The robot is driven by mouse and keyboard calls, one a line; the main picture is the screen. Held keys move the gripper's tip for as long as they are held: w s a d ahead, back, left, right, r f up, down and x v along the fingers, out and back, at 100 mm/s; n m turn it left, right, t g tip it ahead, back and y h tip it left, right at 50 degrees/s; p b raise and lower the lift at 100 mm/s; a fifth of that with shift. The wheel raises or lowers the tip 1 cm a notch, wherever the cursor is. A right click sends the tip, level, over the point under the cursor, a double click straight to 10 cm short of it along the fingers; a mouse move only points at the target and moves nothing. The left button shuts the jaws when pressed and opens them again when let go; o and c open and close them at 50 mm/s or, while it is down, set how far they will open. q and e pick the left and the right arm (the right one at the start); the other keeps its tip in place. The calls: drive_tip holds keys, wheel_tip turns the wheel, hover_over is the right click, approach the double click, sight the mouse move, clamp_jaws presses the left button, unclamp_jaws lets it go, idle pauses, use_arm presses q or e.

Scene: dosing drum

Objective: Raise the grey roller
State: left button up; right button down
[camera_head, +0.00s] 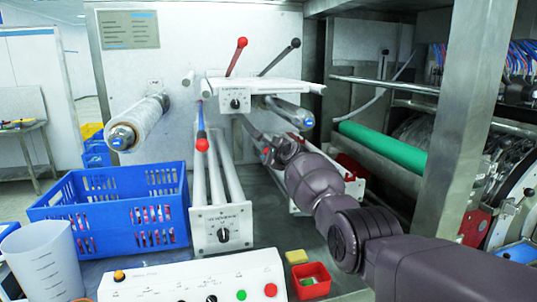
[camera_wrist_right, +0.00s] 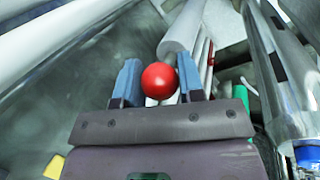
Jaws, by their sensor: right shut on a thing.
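A grey roller (camera_head: 288,112) with a metallic end sticks out below the white control block, at the upper middle of the head view. My right gripper (camera_head: 268,150) reaches in from the lower right, just below that roller. It is shut on a red ball knob, which shows between the two blue-grey fingers (camera_wrist_right: 158,82) in the right wrist view as a red ball (camera_wrist_right: 159,80). In the head view the knob is mostly hidden by the gripper, and a dark lever arm (camera_head: 250,127) runs up from it. My left gripper is not in view.
A red-knobbed lever (camera_head: 237,57) and a black-knobbed lever (camera_head: 280,57) stand above the white block. Another red-knobbed lever (camera_head: 201,140) hangs at the left. A blue crate (camera_head: 120,215) and a metal post (camera_head: 468,110) flank the work area. A green roller (camera_head: 385,147) lies behind the arm.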

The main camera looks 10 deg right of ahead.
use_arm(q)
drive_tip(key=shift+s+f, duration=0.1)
use_arm(e)
drive_tip(key=c, duration=0.7)
unclamp_jaws()
drive_tip(key=shift+c, duration=0.2)
drive_tip(key=shift+s+d+r+p, duration=0.25)
drive_tip(key=shift+s+p, duration=0.35)
drive_tip(key=shift+p, duration=0.35)
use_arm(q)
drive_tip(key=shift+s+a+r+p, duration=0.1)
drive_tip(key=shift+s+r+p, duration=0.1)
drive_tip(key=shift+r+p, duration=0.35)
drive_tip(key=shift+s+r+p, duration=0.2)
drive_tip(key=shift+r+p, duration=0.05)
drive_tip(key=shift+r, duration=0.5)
use_arm(e)
drive_tip(key=v, duration=0.9)
drive_tip(key=shift+s, duration=0.3)
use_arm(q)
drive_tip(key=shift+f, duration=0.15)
